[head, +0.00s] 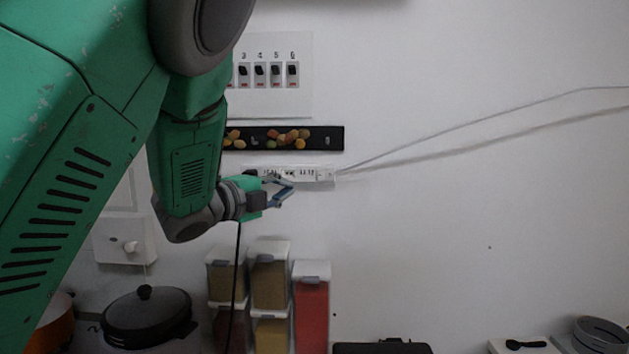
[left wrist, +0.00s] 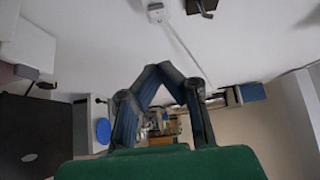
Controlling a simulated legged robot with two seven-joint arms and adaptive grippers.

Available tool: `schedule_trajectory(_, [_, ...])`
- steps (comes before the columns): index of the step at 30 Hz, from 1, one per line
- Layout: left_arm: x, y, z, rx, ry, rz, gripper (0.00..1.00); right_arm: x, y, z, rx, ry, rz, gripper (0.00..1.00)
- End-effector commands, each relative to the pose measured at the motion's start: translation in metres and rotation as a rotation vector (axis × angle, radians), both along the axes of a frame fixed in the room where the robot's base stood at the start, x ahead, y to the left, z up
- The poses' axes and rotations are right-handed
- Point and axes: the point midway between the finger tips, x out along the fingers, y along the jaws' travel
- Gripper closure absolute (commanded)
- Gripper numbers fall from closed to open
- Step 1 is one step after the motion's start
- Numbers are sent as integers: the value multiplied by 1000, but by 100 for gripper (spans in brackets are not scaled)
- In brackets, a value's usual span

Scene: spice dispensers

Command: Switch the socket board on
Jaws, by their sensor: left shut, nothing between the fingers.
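The white socket board (head: 318,176) is fixed to the wall in the head view, with a row of sockets along its face and a cord leaving its right end. My left gripper (head: 287,188) is in front of its left and middle part and hides some of it. Whether it touches the board I cannot tell. In the left wrist view, the fingers of my left gripper (left wrist: 160,70) meet at their tips with nothing between them. A white end with a cord, apparently the socket board (left wrist: 156,12), shows at the top edge there. The switch's state is too small to tell.
Above the board are a black strip (head: 335,138) with coloured pieces and a white panel (head: 305,98) of numbered switches. Below stand spice dispensers (head: 311,300) and a lidded pan (head: 146,315). The cord (head: 450,136) runs right across otherwise bare wall.

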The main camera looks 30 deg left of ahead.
Motion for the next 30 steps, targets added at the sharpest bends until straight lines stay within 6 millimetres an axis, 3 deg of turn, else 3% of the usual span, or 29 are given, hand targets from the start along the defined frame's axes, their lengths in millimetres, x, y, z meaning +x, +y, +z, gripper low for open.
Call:
schedule_trajectory(8, [23, 1, -1, -4, 3, -1, 100, 0, 0, 8, 0, 0, -1, 60])
schedule_trajectory(19, [99, -8, 0, -5, 2, -1, 100, 0, 0, 31, 0, 0, 0, 60])
schedule_trajectory(21, [109, 0, 0, -7, 2, 2, 100, 0, 0, 36, 0, 0, 0, 60])
schedule_trajectory(30, [129, 15, -1, -4, 1, 1, 100, 0, 0, 44, 0, 0, -1, 60])
